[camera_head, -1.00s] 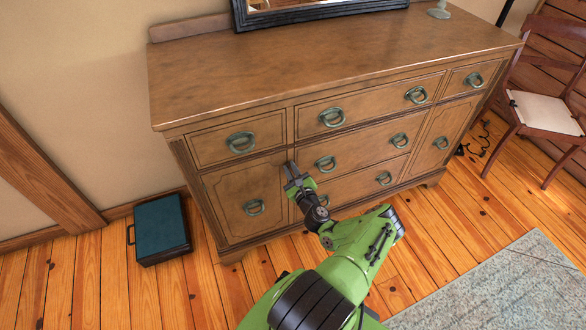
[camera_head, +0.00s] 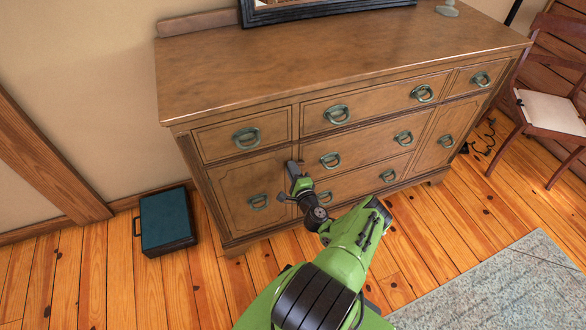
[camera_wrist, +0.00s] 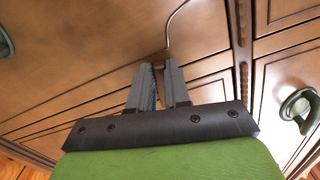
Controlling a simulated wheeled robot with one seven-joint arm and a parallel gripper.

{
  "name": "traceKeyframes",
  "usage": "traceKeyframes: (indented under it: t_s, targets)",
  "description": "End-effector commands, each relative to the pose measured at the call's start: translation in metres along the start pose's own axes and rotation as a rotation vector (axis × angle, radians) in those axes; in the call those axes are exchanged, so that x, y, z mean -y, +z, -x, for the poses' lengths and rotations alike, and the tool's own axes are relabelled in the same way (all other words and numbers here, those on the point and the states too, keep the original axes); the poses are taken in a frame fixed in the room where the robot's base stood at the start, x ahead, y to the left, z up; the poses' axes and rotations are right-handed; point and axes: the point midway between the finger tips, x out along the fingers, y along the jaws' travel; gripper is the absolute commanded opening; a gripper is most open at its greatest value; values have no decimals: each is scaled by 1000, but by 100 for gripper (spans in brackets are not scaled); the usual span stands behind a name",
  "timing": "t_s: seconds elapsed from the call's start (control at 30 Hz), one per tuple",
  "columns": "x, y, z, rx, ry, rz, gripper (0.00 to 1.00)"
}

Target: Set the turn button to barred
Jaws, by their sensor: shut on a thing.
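The turn button (camera_wrist: 161,66) shows in the wrist view only as a small brown piece at the tips of my gripper (camera_wrist: 162,72). It is mostly hidden by the fingers, and I cannot tell its angle exactly. My gripper is shut on it, with little gap between the fingers. In the head view my gripper (camera_head: 293,168) reaches the dresser front at the upper right edge of the left cupboard door (camera_head: 240,190), beside the middle drawers. The door looks closed. The button itself is hidden there.
The wooden dresser (camera_head: 330,65) has several drawers with green ring pulls. A teal case (camera_head: 166,220) lies on the floor at left. A chair (camera_head: 540,110) stands at right, and a grey rug (camera_head: 500,290) lies front right.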

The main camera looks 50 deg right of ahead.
Motion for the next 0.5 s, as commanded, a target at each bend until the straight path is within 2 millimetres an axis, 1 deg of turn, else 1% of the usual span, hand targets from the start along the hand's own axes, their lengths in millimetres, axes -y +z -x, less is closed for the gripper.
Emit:
traceKeyframes:
  t_s: [0.23, 0.5]
  targets:
    - [-4, 1, 0, 3, 3, 112, 0]
    - [-6, 1, 0, 3, 3, 158, 0]
